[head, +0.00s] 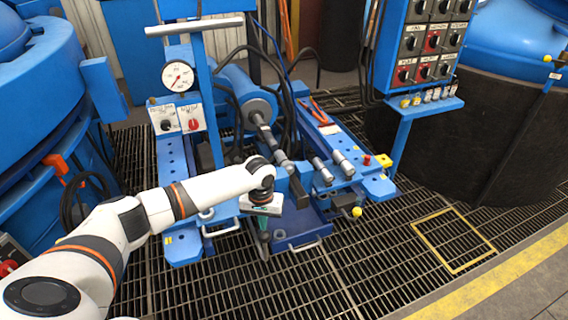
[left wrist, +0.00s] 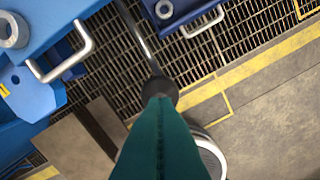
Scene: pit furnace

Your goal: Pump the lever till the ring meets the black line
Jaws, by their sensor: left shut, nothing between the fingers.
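My left gripper (head: 263,238) is shut and empty, pointing down at the front of the blue press. Its teal fingers (left wrist: 163,135) fill the lower middle of the left wrist view. A dark knob (left wrist: 160,88) on a bent metal rod (left wrist: 139,32), which looks like the lever, shows just beyond the fingertips. I cannot tell whether they touch it. In the head view the arm and gripper largely hide that rod. A steel shaft (head: 264,131) comes out of the blue cylinder (head: 232,84) behind the gripper. I cannot make out the ring or the black line clearly. My right gripper is out of view.
A white dial gauge (head: 178,76) stands at the back left of the press. A switch panel (head: 427,42) stands at the right. A yellow knob (head: 357,212) sticks out at the front right. Grating floor (head: 350,270) lies clear in front.

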